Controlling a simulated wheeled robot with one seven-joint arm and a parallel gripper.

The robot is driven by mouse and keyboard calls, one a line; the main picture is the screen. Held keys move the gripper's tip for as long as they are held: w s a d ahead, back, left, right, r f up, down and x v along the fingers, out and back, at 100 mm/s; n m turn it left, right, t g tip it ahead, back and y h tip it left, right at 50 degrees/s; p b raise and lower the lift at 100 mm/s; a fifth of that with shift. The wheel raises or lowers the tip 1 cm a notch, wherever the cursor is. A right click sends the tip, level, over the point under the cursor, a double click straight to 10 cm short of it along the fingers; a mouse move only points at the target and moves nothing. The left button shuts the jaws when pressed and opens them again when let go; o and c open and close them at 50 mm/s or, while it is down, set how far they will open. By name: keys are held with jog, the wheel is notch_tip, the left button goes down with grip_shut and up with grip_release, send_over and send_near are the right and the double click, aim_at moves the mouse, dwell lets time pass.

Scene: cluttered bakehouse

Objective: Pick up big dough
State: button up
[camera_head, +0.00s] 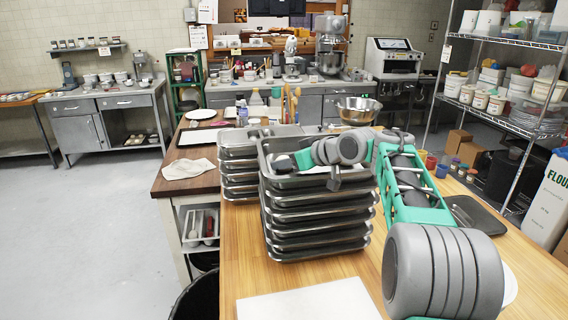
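I cannot make out a piece of big dough for certain. A pale, flat, crumpled thing (188,169) lies on the dark wooden table at left; it looks like a cloth, but I cannot rule out dough. My arm reaches up from the lower right and bends left over the nearer stack of metal trays (315,222). My gripper (333,182) seems to be the small dark part at the arm's end, above the top tray. Its fingers are too small to read, and I see nothing clearly held. My arm hides part of the table behind it.
A second tray stack (238,170) stands just behind. A white board (310,301) lies at the light wooden table's front edge. A metal bowl (358,110) sits farther back. A loaded wire shelf (508,75) and flour sack (548,200) stand at right. The floor at left is open.

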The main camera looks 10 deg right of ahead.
jog(key=c, duration=0.6)
jog(key=shift+o, duration=0.2)
jog(key=shift+r, duration=0.1)
